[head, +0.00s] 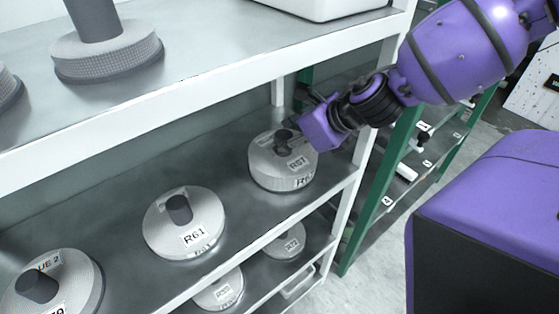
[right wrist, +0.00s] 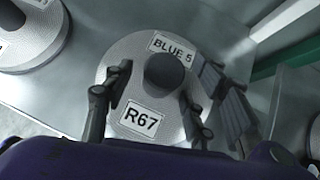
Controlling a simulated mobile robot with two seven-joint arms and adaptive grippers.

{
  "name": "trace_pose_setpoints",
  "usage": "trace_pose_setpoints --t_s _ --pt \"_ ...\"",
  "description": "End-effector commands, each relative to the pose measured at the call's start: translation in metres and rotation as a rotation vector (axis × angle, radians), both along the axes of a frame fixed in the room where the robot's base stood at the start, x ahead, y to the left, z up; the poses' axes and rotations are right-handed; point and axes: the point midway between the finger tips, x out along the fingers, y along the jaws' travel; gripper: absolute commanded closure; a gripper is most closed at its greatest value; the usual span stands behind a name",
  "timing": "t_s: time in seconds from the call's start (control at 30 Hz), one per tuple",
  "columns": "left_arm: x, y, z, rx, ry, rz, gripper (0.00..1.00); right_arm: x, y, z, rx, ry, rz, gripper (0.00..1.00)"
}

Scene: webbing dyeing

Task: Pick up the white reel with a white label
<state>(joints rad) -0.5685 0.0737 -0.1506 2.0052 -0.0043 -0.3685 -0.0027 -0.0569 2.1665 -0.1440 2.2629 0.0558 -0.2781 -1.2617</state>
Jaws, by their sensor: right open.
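A white reel (head: 268,172) with a dark central hub and white labels sits on the middle shelf at its right end. In the right wrist view this reel (right wrist: 125,68) lies flat, and its labels read "BLUE 5" and "R67". My right gripper (head: 286,141) reaches over the reel from the upper right. In the right wrist view its fingers (right wrist: 155,86) are open, one on each side of the dark hub, over the reel's face. Whether they touch it I cannot tell. My left gripper is not in view.
Another white reel labelled R61 (head: 170,240) sits to the left on the same shelf, with one more (head: 80,275) beyond it. More reels (head: 285,247) sit on the shelf below. The upper shelf's white edge (head: 200,92) and a green post (head: 390,185) are close by.

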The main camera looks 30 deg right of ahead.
Motion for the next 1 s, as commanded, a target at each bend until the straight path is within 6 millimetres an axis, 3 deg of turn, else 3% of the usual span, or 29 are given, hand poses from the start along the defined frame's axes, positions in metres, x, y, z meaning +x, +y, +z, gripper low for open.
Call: trace_pose_setpoints --t_s 0.23,0.63,1.0 --pt "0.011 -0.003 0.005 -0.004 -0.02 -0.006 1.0 0.001 0.001 0.002 0.001 -0.003 0.0 0.49" --pt "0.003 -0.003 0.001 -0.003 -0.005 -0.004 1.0 0.001 0.001 0.001 0.002 -0.001 0.0 1.0" --pt "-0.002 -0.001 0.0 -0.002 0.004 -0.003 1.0 0.002 0.001 0.002 0.002 -0.004 0.001 1.0"
